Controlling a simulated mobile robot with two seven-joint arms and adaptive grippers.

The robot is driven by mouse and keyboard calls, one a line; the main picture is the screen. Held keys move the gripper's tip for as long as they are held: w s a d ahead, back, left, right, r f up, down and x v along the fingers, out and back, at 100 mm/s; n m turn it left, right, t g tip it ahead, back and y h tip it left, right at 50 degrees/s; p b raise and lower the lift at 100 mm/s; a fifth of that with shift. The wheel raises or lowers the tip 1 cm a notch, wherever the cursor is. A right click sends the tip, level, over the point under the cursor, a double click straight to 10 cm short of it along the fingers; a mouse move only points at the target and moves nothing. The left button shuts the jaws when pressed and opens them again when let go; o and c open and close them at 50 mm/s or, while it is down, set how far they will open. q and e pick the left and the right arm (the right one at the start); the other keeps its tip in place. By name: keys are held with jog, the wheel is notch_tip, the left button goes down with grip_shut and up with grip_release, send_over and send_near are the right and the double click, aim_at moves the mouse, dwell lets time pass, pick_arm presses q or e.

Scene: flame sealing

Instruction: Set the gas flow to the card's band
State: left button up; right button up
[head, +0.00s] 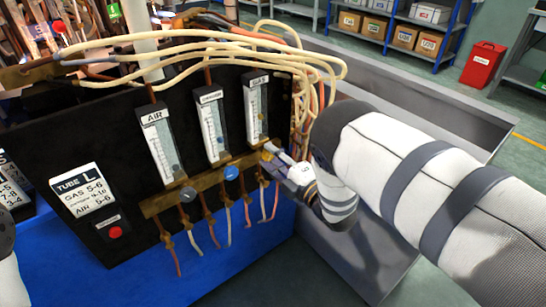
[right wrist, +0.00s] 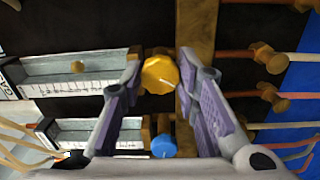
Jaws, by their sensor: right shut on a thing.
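The gas flowmeter (head: 257,103) is the rightmost of three upright tubes on the black panel. In the head view that gripper (head: 272,150) hides the knob. The card (head: 84,190) reads Tube L, gas 5-6, air 5-6, with a smaller middle line. My left gripper is out of view.
The air flowmeter (head: 160,142) and the middle flowmeter (head: 213,127) stand to the left. The blue knob (head: 231,173) is close beside my right gripper. Pale hoses (head: 220,37) loop above, and thin tubes hang below the brass bar. A red button (head: 115,232) is under the card.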

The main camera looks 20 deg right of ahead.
jog(key=shift+d, duration=0.1)
jog(key=o, duration=1.2)
jog(key=shift+c, duration=0.2)
jog(key=shift+s, duration=0.1)
jog(key=v, duration=1.2)
